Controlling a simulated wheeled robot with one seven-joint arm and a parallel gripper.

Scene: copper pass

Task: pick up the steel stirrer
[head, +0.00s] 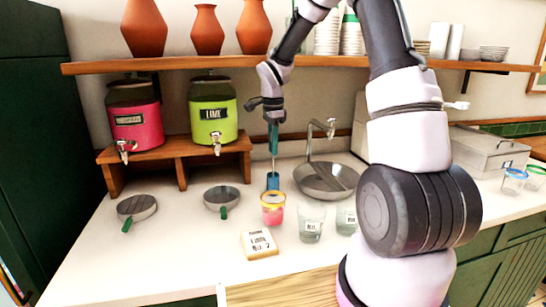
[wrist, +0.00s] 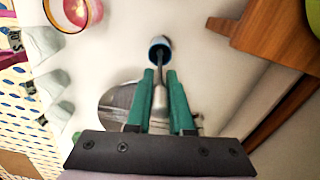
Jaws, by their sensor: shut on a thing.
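The steel stirrer (head: 273,163) is a thin metal rod hanging upright below my gripper (head: 273,150). In the wrist view the stirrer (wrist: 160,92) shows between the two green fingers of my gripper (wrist: 161,76), which are shut on it. Its lower end reaches the mouth of a small blue holder (head: 272,181) on the white counter; how deep it sits inside is hard to tell. The holder (wrist: 159,43) also shows just beyond the fingertips in the wrist view.
A yellow-rimmed glass of pink drink (head: 273,210) stands just in front of the holder, with clear glasses (head: 311,225) to its right. A round sink (head: 326,183) and tap are at right. A wooden stand (head: 180,158) with two dispensers is at left.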

